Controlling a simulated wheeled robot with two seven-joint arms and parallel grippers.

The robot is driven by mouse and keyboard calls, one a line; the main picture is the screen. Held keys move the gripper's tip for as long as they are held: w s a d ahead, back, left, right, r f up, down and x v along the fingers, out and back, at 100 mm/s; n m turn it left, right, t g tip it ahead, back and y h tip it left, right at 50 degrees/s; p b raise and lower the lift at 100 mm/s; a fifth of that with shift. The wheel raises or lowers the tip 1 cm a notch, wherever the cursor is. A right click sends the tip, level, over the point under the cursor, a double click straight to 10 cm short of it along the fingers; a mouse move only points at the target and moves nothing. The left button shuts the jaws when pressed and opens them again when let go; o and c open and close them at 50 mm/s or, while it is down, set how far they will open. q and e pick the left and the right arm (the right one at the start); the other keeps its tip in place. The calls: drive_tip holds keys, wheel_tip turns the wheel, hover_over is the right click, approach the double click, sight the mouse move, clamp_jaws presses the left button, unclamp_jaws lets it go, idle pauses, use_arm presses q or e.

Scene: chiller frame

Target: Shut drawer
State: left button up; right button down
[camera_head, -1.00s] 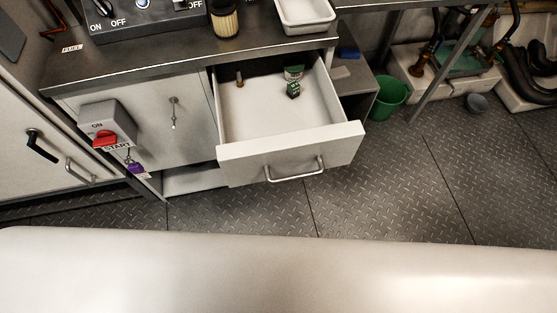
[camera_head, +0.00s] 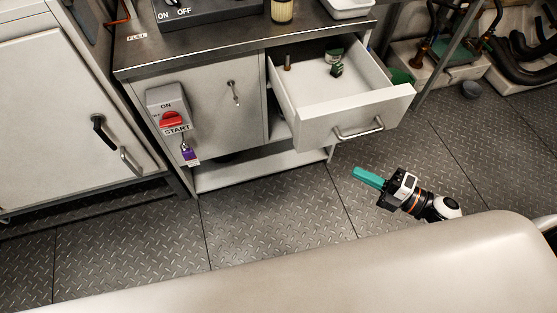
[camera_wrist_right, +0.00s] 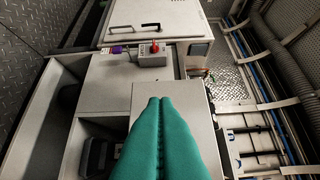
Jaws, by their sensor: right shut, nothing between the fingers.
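The drawer (camera_head: 318,128) is pulled out of the grey cabinet, with its inside showing from above. A metal bar handle (camera_head: 358,130) is on its front. A small green box (camera_head: 337,70) and a small brown cylinder (camera_head: 288,62) are in the back of the drawer. My right gripper (camera_head: 360,174), with teal fingers, is shut and empty. It is in front of and below the drawer front, apart from it in the head view. In the right wrist view the shut fingers (camera_wrist_right: 160,104) point at a pale panel that looks like the drawer front. My left gripper is not in view.
The cabinet's worktop (camera_head: 200,50) carries a control box and a white tray (camera_head: 347,8). A switch box with a red knob (camera_head: 171,119) and a purple padlock (camera_head: 189,155) is on the cabinet's left. The patterned metal floor (camera_head: 270,215) before the cabinet is clear.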

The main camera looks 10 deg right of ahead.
drive_tip(key=a+r+n, duration=0.1)
drive_tip(key=y+p, duration=0.1)
drive_tip(key=p, duration=0.1)
approach(301, 139)
drive_tip(key=s+a+x, duration=0.1)
drive_tip(key=x, duration=0.4)
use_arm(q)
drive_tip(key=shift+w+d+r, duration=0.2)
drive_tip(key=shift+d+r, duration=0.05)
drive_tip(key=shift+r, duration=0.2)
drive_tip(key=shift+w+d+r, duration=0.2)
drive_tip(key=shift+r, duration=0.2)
use_arm(e)
drive_tip(key=shift+w+d+r+g, duration=0.15)
drive_tip(key=shift+w+g, duration=0.25)
drive_tip(key=shift+w, duration=0.4)
use_arm(q)
drive_tip(key=shift+b, duration=0.3)
use_arm(e)
drive_tip(key=shift+w, duration=0.1)
